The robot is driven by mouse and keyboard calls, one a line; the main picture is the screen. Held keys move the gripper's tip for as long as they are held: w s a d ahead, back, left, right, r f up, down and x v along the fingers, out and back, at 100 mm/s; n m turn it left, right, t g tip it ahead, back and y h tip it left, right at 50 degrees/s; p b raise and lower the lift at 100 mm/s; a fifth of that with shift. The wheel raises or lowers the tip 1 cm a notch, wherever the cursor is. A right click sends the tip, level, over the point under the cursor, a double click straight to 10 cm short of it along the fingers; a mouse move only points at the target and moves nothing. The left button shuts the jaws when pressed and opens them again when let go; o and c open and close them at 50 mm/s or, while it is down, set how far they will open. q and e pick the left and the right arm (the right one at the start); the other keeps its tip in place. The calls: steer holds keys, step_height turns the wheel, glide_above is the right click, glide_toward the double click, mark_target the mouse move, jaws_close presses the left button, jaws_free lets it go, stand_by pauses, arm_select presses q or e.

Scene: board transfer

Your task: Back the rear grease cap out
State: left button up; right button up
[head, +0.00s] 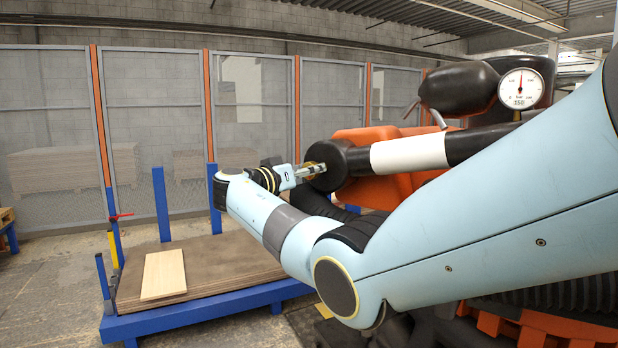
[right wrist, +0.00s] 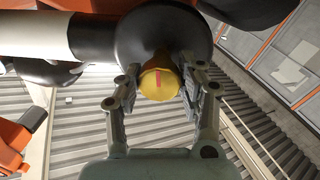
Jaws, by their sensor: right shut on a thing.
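The yellow grease cap (right wrist: 158,80) shows in the right wrist view, with a red mark on its face. It sits at the end of a dark rounded housing (right wrist: 150,35). My right gripper (right wrist: 160,84) has its two fingers on either side of the cap and is shut on it. In the head view the right gripper (head: 310,170) meets the end of the black cylinder (head: 345,165), and a bit of the yellow cap (head: 318,172) shows between the fingers. Whether the cap is clear of its seat cannot be told. My left gripper is not in view.
A pressure gauge (head: 521,88) stands above the black and white cylinder. A blue pallet frame (head: 200,312) with a brown board stack (head: 225,262) and one pale board (head: 164,274) is at lower left. Mesh fence panels (head: 155,120) stand behind.

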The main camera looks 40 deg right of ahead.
steer(key=n+b, duration=0.1)
steer(key=n, duration=0.1)
steer(key=shift+f+n, duration=0.1)
steer(key=shift+n, duration=0.3)
steer(key=n, duration=0.3)
steer(key=shift+n, duration=0.4)
steer(key=n, duration=0.3)
steer(key=shift+s+n+t, duration=0.1)
steer(key=shift+n+t, duration=0.2)
steer(key=shift+n, duration=0.1)
steer(key=n+p, duration=0.1)
steer(key=n, duration=0.2)
steer(key=shift+r+n+p, duration=0.2)
steer(key=shift+n+p, duration=0.15)
steer(key=shift+n, duration=0.05)
steer(key=n+p, duration=0.2)
steer(key=n, duration=0.2)
steer(key=shift+n+t, duration=0.3)
steer(key=shift+n, duration=0.1)
steer(key=n+p, duration=0.3)
steer(key=n, duration=0.1)
steer(key=shift+n+t, duration=0.3)
steer(key=shift+n, duration=0.1)
steer(key=n+p, duration=0.4)
steer(key=n, duration=0.2)
steer(key=shift+a+f+n+y+p, duration=0.1)
steer(key=shift+n+y+p, duration=0.2)
steer(key=shift+n+p, duration=0.95)
steer(key=shift+n+b, duration=0.4)
steer(key=shift+n, duration=0.25)
